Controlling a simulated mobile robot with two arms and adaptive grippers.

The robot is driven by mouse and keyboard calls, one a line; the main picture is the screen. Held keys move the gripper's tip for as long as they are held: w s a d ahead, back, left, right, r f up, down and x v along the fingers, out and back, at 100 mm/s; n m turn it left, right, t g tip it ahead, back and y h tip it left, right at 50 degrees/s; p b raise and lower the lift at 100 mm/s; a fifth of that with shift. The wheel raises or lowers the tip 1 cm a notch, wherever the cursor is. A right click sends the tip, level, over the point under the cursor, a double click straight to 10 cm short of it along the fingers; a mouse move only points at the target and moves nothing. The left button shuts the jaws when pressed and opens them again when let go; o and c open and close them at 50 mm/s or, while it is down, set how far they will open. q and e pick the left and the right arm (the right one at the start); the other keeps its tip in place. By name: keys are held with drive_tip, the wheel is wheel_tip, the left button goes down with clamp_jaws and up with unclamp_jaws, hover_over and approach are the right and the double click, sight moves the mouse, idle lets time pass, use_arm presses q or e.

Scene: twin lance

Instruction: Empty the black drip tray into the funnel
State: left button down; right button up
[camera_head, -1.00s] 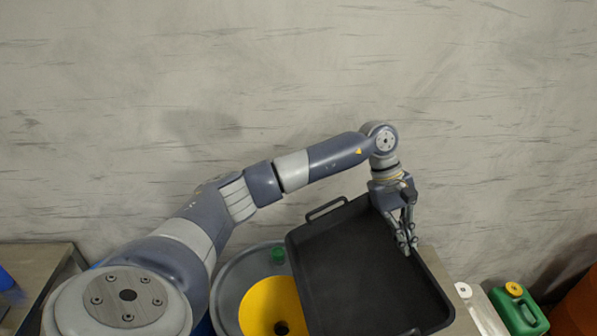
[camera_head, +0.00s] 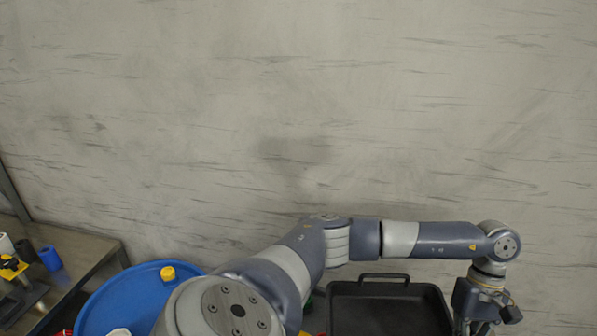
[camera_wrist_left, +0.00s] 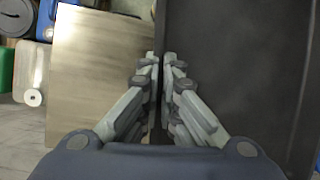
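The black drip tray (camera_head: 388,308) shows at the bottom of the head view, its far handle (camera_head: 384,277) toward the wall. Its near part is cut off by the frame, and its contents cannot be made out. My left gripper (camera_head: 476,328) is at the tray's right side, its fingertips near the bottom edge. In the left wrist view, the fingers of my left gripper (camera_wrist_left: 160,62) are closed on the tray's rim, with the dark tray floor (camera_wrist_left: 240,70) to the right. The funnel is not visible now. My right gripper is not in view.
A blue drum (camera_head: 130,297) with a yellow cap (camera_head: 167,273) stands left of my arm. A metal bench (camera_head: 85,255) at far left holds a blue cylinder (camera_head: 50,258) and other items.

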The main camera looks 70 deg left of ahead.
use_arm(q)
drive_tip(key=shift+r, duration=0.2)
drive_tip(key=shift+s+r+p, duration=0.1)
drive_tip(key=shift+r+p, duration=0.7)
drive_tip(key=shift+r, duration=1.5)
